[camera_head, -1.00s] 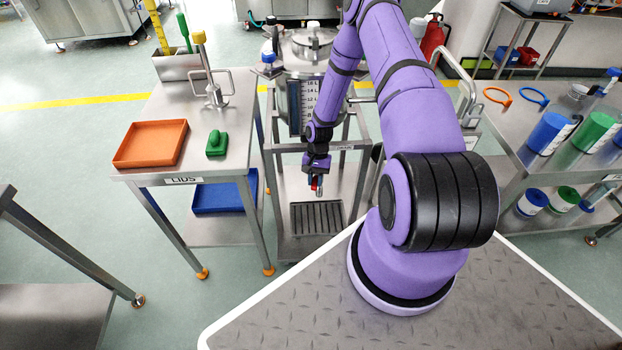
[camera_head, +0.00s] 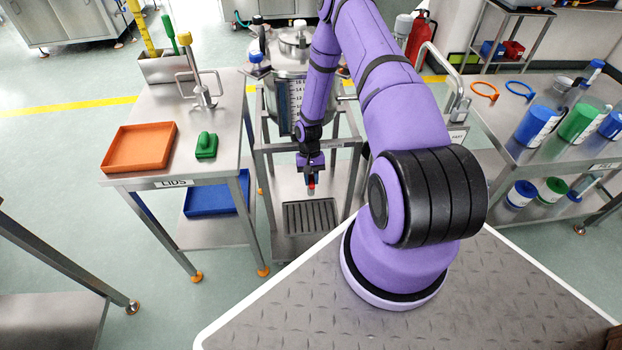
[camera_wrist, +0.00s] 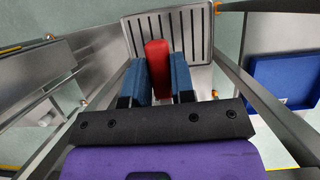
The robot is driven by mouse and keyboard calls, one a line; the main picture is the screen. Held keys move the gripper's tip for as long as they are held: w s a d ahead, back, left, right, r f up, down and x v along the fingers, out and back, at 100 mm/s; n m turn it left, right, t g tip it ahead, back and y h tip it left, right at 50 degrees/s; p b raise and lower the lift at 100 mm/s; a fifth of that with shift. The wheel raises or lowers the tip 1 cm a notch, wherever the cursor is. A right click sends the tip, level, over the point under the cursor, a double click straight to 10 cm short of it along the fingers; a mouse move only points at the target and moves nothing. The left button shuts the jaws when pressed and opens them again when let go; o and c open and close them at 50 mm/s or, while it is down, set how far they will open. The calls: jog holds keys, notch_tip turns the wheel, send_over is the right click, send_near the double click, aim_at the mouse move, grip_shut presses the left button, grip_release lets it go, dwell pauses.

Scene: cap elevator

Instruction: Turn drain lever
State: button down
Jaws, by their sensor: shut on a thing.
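The red drain lever (camera_wrist: 158,65) sits between the two blue finger pads of my gripper (camera_wrist: 160,82) in the wrist view. My gripper is shut on it. In the head view my gripper (camera_head: 311,181) hangs below the steel vessel (camera_head: 290,62), and only a small red bit of the lever (camera_head: 311,187) shows at its fingertips. The valve behind the lever is hidden by my gripper and arm.
A slotted drain tray (camera_head: 311,215) lies below my gripper inside the vessel's steel frame. The lids table (camera_head: 231,141) on the left carries an orange tray (camera_head: 139,147) and a green brush-like item (camera_head: 206,146). A bench (camera_head: 497,122) with bottles stands at right.

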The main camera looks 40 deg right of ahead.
jog(key=c, duration=1)
grip_release()
jog(key=shift+o, duration=0.2)
jog(key=shift+v, duration=3.75)
